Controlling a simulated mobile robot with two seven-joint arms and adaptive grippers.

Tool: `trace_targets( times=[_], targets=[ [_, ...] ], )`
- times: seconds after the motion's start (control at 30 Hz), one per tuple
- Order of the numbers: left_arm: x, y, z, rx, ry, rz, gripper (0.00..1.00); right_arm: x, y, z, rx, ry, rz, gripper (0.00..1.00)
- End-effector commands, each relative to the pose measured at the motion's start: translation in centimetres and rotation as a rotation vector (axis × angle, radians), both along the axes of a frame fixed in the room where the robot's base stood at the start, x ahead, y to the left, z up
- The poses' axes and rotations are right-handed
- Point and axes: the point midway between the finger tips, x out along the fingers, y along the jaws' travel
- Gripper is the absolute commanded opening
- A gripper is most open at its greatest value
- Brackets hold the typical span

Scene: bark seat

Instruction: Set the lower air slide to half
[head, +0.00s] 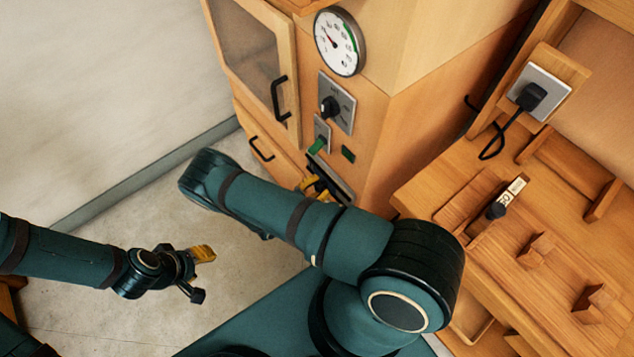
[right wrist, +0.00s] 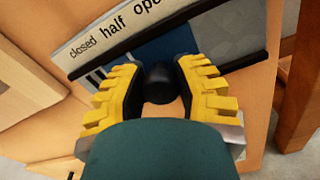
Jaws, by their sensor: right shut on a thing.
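The lower air slide (right wrist: 188,45) is on the wooden cabinet front, with a pale label strip (right wrist: 98,40) reading "closed", "half", "open". Its round black knob (right wrist: 160,80) sits between the yellow fingers of my right gripper (right wrist: 160,92), which is shut on it. The knob appears below the stretch between "half" and "open"; its exact setting is hard to tell at this slant. In the head view my right gripper (head: 314,188) is low on the cabinet, partly hidden by my arm. My left gripper (head: 199,272) is open and empty above the floor.
Above the slide are a round gauge (head: 339,42), a dial plate (head: 337,102) and a green switch (head: 317,145). A door with a black handle (head: 279,100) is to the left. A wooden bench (head: 560,240) with fittings stands at the right. The floor (head: 110,215) at left is clear.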

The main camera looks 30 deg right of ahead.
Motion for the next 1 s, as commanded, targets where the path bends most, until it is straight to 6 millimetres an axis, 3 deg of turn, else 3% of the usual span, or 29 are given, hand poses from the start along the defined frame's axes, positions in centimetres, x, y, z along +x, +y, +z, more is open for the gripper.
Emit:
trace_targets(
  times=[0.03,0.07,0.1,0.13,0.53,1.0],
  targets=[
    [0.0,0.0,0.0,0.000,0.000,0.000,0.47,0.0,-0.1,0.0,-0.002,0.000,-0.002,0.00],
    [0.0,0.0,0.0,0.000,0.000,0.000,0.47,0.0,-0.1,0.0,-0.002,0.000,-0.002,0.43],
    [0.0,0.0,0.0,0.000,0.000,0.000,0.47,0.0,-0.1,0.0,-0.002,0.000,-0.002,0.57],
    [0.0,0.0,0.0,0.000,0.000,0.000,0.47,0.0,-0.1,0.0,-0.002,0.000,-0.002,0.62],
    [0.0,0.0,0.0,0.000,-0.001,0.000,0.47,0.0,0.7,0.0,-0.001,0.000,0.001,0.62],
    [0.0,0.0,0.0,0.000,0.000,0.000,0.47,-0.6,7.0,0.0,-0.001,0.000,0.000,0.62]
  ],
)
